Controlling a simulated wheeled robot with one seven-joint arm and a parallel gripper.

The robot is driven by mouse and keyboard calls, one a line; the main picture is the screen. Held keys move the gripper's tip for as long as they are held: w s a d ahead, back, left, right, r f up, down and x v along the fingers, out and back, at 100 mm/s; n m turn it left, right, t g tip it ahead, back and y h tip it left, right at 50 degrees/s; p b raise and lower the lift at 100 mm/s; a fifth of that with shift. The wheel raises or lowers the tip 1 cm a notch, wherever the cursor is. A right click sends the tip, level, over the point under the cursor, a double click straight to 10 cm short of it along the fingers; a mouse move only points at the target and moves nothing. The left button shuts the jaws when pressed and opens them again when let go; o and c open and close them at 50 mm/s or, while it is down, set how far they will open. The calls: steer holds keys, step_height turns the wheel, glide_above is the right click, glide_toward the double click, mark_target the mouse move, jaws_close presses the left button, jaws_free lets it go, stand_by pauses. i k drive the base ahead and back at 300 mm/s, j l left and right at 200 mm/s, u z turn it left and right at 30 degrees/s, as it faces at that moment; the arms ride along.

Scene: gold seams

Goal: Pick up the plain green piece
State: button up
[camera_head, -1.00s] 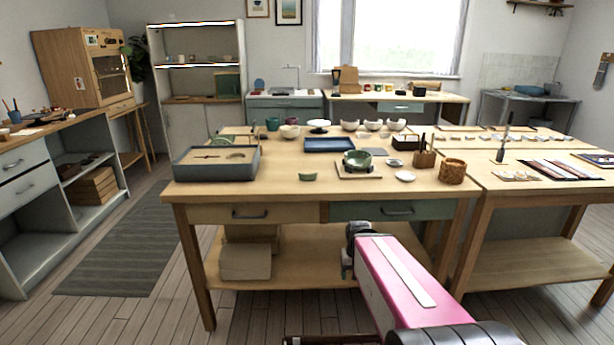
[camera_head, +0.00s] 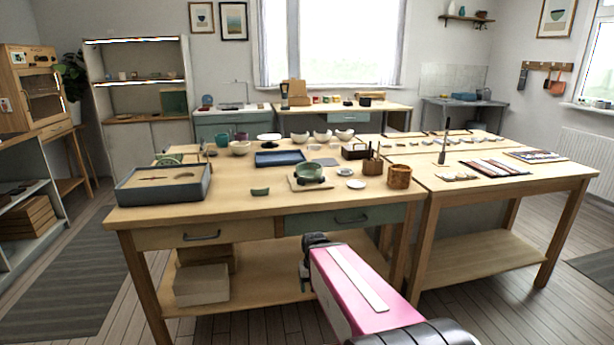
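A small plain green piece (camera_head: 260,191) lies on the wooden worktable (camera_head: 225,198), near its front edge, left of the green bowl. The green bowl (camera_head: 309,173) stands on a square board (camera_head: 326,184); it looks incomplete at this size. My gripper (camera_head: 305,272) is in front of the table, below the level of its top, at the end of my pink arm. It is well apart from the green piece. Its fingers are small, dark and mostly hidden, so I cannot tell whether they are open.
A grey tray (camera_head: 163,195) stands left of the green piece. A blue tray (camera_head: 279,158), a white dish (camera_head: 356,184) and a woven cup (camera_head: 399,176) stand behind and to the right. Table drawers and a lower shelf (camera_head: 262,278) face me. Floor is clear left of the table.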

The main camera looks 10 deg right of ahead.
mark_target(264, 192)
steer(key=j+z, duration=0.55)
steer(key=j, duration=0.25)
steer(key=j+z, duration=0.1)
steer(key=z, duration=0.15)
steer(key=l+u, duration=0.1)
steer(key=u, duration=0.15)
steer(key=i, duration=0.05)
